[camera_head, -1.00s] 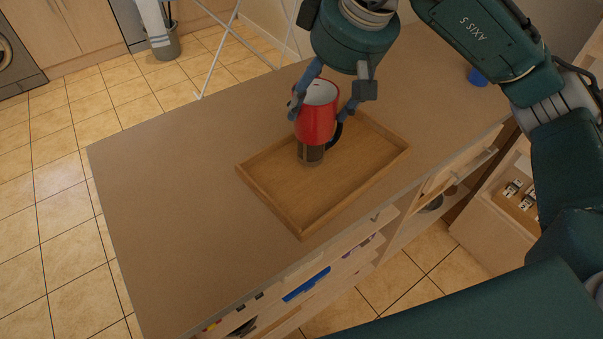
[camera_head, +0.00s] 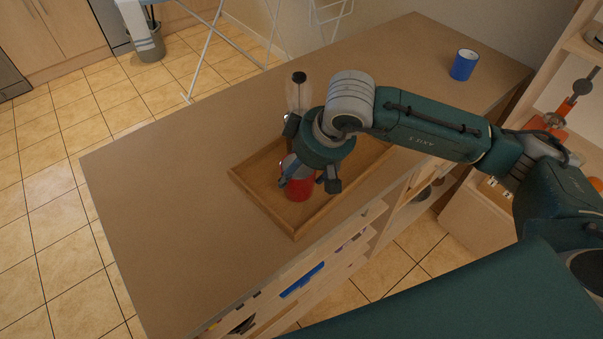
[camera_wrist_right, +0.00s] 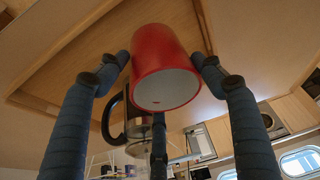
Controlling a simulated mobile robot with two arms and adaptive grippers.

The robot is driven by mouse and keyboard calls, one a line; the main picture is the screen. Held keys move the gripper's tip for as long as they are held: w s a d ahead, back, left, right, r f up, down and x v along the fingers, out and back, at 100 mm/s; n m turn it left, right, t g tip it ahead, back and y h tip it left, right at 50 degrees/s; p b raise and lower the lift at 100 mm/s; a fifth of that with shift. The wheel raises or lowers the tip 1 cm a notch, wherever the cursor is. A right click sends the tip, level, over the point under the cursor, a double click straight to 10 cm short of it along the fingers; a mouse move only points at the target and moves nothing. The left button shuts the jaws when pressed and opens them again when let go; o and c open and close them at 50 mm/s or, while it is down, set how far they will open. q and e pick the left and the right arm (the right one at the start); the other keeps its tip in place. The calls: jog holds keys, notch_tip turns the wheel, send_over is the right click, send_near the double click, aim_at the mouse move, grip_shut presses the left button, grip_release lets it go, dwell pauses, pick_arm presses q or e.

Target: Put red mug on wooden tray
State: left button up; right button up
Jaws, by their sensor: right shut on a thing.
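The red mug (camera_head: 299,188) is in my right gripper (camera_head: 308,183), between its fingers, over the wooden tray (camera_head: 268,207). In the right wrist view the red mug (camera_wrist_right: 163,62) sits between both fingers, its pale inside facing the camera. The tray rim (camera_wrist_right: 75,32) shows behind it. My wrist hides part of the mug and the tray in the head view. I cannot tell whether the mug's base touches the tray. My left gripper is not in view.
A glass coffee press (camera_head: 299,96) with a black knob stands just behind my right gripper. Its black handle (camera_wrist_right: 110,118) shows near the mug in the wrist view. A blue mug (camera_head: 463,66) stands at the far right. The left of the counter (camera_head: 165,205) is clear.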

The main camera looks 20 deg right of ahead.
aim_at(301, 177)
notch_tip(301, 177, down, 3)
jog(key=shift+p, duration=0.35)
jog(key=shift+f, duration=0.15)
jog(key=o, duration=1.4)
